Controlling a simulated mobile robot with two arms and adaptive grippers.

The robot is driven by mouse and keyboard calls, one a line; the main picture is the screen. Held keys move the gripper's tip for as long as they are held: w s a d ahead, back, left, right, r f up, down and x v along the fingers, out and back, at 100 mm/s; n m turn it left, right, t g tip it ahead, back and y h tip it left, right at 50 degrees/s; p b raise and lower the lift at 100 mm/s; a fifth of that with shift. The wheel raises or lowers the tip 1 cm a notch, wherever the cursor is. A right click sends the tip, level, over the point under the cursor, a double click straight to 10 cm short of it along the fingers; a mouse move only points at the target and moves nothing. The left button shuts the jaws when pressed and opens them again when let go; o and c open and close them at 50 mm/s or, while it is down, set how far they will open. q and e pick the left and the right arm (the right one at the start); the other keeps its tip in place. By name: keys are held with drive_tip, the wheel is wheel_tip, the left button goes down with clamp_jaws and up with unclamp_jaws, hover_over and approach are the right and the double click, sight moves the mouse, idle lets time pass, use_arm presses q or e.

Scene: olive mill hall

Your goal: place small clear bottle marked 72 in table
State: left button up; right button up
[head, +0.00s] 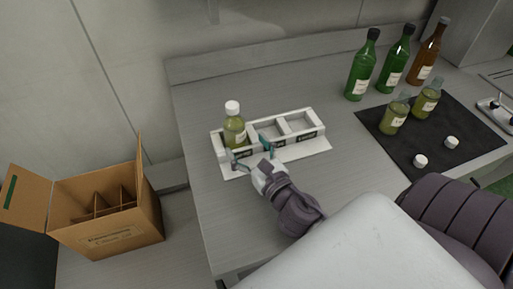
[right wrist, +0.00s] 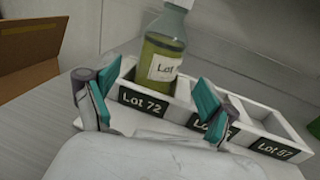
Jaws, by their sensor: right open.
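A small clear bottle (head: 234,131) with yellow-green liquid and a white cap stands upright in the leftmost compartment of a white rack (head: 290,156) on the table (head: 208,212). In the right wrist view, the bottle (right wrist: 164,50) has a label reading "Lot"; its number is not readable. The plate below it on the rack (right wrist: 181,86) reads "Lot 72". My right gripper (head: 252,152) is open and empty in front of the rack, its fingers apart and clear of the bottle; it also shows in the right wrist view (right wrist: 146,88). My left gripper is not in view.
Two small uncapped bottles (head: 394,117) (head: 426,101) and two white caps (head: 420,161) (head: 452,142) are on a dark mat (head: 396,152). Tall bottles (head: 361,72) stand behind. The rack's other two compartments are empty. An open cardboard box (head: 108,233) is at left.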

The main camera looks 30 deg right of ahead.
drive_tip(key=s+b, duration=0.1)
drive_tip(key=s, duration=0.3)
drive_tip(key=shift+s+a+f, duration=0.1)
drive_tip(key=shift+s, duration=0.45)
